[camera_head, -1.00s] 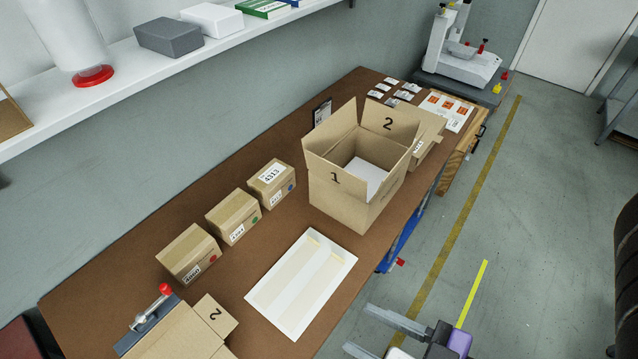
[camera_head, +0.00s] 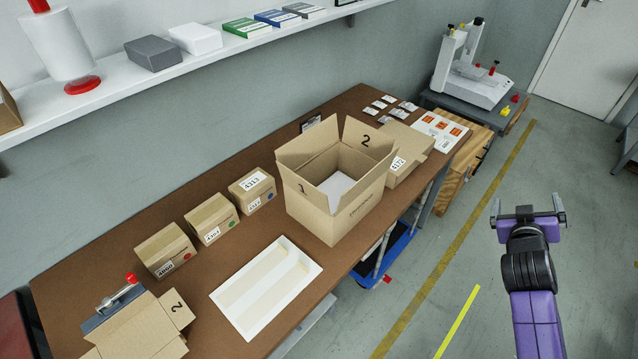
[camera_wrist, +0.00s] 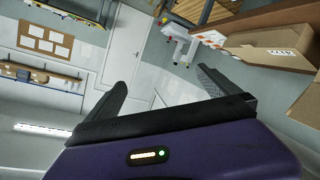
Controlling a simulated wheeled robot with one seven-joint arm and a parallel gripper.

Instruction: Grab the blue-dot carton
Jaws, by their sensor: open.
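The blue-dot carton (camera_head: 252,190) is a small brown box with a white label reading 4313 on top and a blue dot on its front side. It stands on the brown table (camera_head: 330,302), just left of a large open box. My gripper (camera_head: 528,208) is open and empty. It is off to the right over the floor, well apart from the carton. In the wrist view my gripper (camera_wrist: 160,92) has its fingers spread with nothing between them. The carton is not in the wrist view.
A green-dot carton (camera_head: 211,220) and a red-dot carton (camera_head: 165,251) stand in a row left of it. The large open box (camera_head: 340,213) stands between the carton and my gripper side. A white tray (camera_head: 265,288) lies in front. A shelf (camera_head: 205,62) overhangs behind.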

